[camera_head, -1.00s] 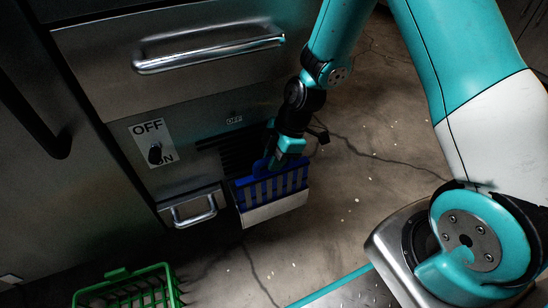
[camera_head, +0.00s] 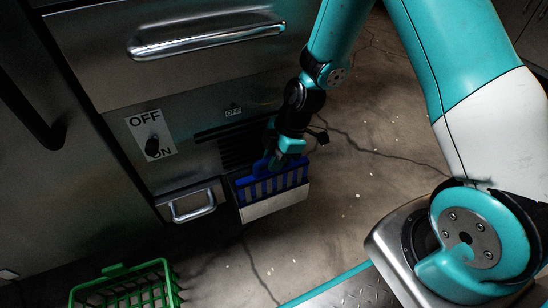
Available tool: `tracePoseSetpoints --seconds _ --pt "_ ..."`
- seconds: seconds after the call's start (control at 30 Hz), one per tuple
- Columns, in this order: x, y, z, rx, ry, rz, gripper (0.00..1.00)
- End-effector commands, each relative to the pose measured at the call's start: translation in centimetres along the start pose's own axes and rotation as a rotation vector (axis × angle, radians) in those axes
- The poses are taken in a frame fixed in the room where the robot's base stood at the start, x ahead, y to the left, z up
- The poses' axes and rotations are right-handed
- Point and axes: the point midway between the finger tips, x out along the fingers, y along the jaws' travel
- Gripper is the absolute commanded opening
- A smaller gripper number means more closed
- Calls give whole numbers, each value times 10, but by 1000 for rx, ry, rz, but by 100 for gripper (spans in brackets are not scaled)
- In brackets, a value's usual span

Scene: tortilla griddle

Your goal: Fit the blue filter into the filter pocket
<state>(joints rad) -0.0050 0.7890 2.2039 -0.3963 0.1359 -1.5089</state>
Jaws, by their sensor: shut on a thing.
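The blue filter (camera_head: 274,184) shows in the head view, a slatted blue frame with a pale lower edge. It is in front of the lower right part of the steel machine. My gripper (camera_head: 282,157) is shut on the top of the filter, which hangs slightly tilted. A dark vented area (camera_head: 238,150) shows on the machine just behind and left of the filter. The filter hides part of the machine front, and I cannot tell whether it touches the machine. The filter pocket itself cannot be made out clearly.
An OFF/ON switch plate (camera_head: 152,136) and a small handled drawer (camera_head: 192,206) are left of the filter. A large drawer handle (camera_head: 205,42) is above. A green basket (camera_head: 127,287) stands at the bottom left. The floor (camera_head: 375,170) at right is clear.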

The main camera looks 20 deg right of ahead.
Motion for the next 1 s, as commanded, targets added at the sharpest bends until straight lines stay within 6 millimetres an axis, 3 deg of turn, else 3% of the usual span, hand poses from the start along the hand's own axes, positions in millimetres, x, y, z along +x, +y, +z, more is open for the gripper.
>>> tracePoseSetpoints --seconds 1.0 --pt "24 0 10 0 0 1 0"
